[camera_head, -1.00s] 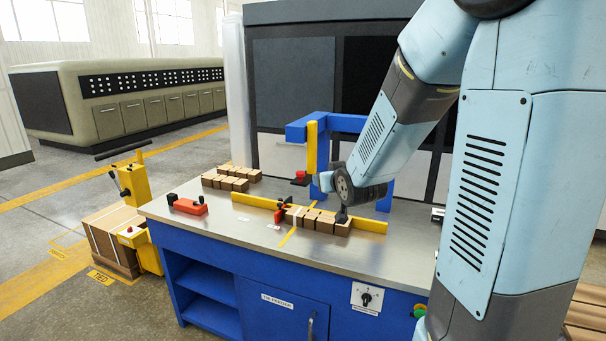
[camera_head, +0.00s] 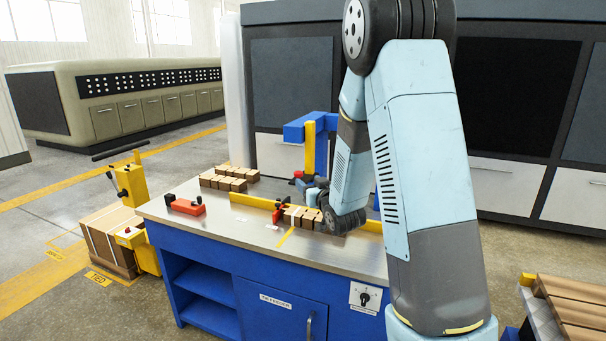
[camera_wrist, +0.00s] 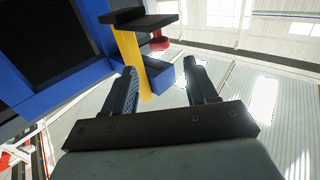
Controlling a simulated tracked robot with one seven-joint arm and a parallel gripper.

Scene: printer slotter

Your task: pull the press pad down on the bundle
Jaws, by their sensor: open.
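The bundle (camera_head: 301,217) is a row of brown blocks lying along the yellow fence (camera_head: 252,202) on the bench. Behind it stands a blue press frame (camera_head: 296,131) with a yellow upright bar (camera_head: 310,150).
A red clamp-like piece (camera_head: 278,212) stands at the bundle's left end. A red tool (camera_head: 186,206) and more brown blocks (camera_head: 222,183) lie on the left of the bench (camera_head: 230,225). My arm covers the bench's right side.

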